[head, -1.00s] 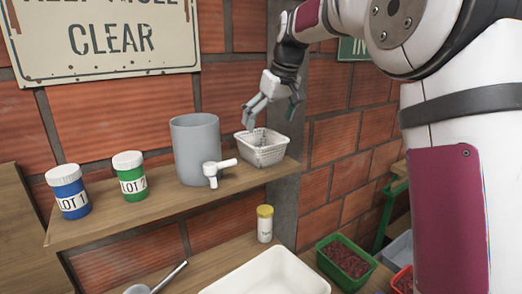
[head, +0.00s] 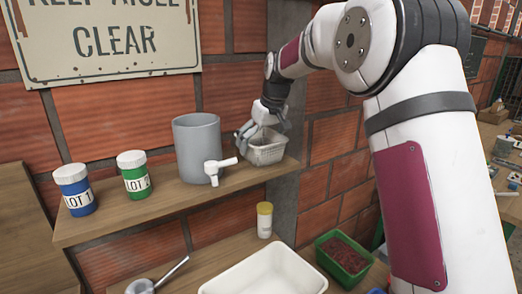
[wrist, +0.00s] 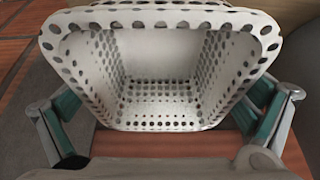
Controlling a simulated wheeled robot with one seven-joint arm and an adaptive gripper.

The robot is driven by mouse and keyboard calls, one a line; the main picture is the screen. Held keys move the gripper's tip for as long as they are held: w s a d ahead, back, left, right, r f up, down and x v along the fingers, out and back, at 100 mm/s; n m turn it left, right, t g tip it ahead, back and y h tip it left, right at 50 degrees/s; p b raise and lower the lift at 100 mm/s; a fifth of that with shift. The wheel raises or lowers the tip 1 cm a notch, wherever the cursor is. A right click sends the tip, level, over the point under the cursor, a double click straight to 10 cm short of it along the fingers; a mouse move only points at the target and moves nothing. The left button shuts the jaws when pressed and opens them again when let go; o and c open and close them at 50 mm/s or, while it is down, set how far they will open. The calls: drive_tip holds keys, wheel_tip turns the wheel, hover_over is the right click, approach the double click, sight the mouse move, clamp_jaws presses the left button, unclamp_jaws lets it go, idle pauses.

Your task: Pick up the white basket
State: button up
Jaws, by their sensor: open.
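The white basket (head: 266,152) stands on the right end of the wooden shelf in the head view. It has perforated walls and looks empty. In the wrist view the basket (wrist: 160,62) fills the upper middle, its open top facing the camera. My gripper (head: 262,134) is at the basket, over its rim in the head view. In the wrist view the fingers of my gripper (wrist: 160,125) are open, one on each side of the basket's lower part. I cannot tell whether they touch its walls.
A grey container (head: 197,140) with a white tap stands just left of the basket. A green-labelled jar (head: 134,177) and a blue jar (head: 74,190) stand further left on the wooden shelf (head: 165,206). Below are a yellow-capped bottle (head: 264,220), a white tray (head: 225,287) and a green crate (head: 342,262).

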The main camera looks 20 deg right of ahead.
drive_tip(key=shift+f, duration=0.25)
idle(0.4)
drive_tip(key=shift+c, duration=0.6)
drive_tip(key=c, duration=0.8)
